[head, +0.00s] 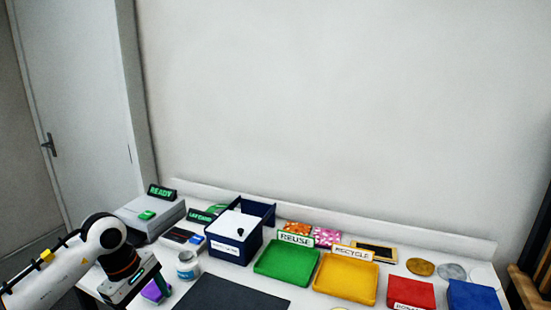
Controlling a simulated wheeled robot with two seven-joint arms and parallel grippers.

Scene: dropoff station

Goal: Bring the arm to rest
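My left arm comes in from the left in the head view, white with dark joints. Its gripper (150,284) is low over the front left of the table (215,272). The fingers are small and partly hidden, so I cannot tell whether they are open or shut. A purple object (156,290) shows right beside the fingers. I cannot tell whether they touch it. My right arm and gripper are not in view.
A glass jar (188,266) stands just right of the gripper, with a dark mat (232,293) beyond it. Behind are a grey device (150,218) and a navy box (232,245). Green (286,264) and yellow (345,280) trays, then red (410,291) and blue (473,295) bins, fill the right.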

